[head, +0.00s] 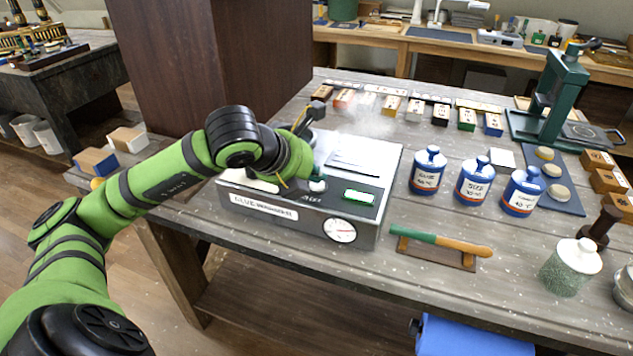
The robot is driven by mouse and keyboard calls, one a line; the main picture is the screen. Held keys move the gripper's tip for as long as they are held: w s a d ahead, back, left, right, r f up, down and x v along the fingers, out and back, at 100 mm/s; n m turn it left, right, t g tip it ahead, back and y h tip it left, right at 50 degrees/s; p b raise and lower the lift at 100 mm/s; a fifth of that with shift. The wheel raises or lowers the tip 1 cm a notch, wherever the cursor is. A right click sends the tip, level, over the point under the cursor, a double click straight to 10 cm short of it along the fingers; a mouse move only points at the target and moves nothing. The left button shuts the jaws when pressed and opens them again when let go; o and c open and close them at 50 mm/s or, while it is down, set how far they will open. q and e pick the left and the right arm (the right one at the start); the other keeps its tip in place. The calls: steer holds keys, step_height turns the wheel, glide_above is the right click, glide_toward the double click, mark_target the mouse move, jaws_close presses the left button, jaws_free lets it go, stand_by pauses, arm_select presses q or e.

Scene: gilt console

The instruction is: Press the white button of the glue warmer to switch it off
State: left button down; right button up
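My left gripper (300,168) is over the left part of the warmer, close to this panel. The wrist hides its fingers and part of the panel, so contact and opening cannot be seen. My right gripper is not in view.
A tall dark brown block (215,60) stands close behind my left arm. Several blue glue jars (428,172) stand right of the warmer. A green-and-orange handled tool (440,241) lies in front of them. A green press (560,95) stands at the back right.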

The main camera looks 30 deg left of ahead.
mark_target(314, 186)
arm_select(q)
steer(key=shift+r+p, duration=0.5)
steer(key=shift+r, duration=0.35)
steer(key=shift+r, duration=0.1)
step_height(314, 186, up, 6)
steer(key=p, duration=0.3)
steer(key=shift+p, duration=0.35)
stand_by(0.7)
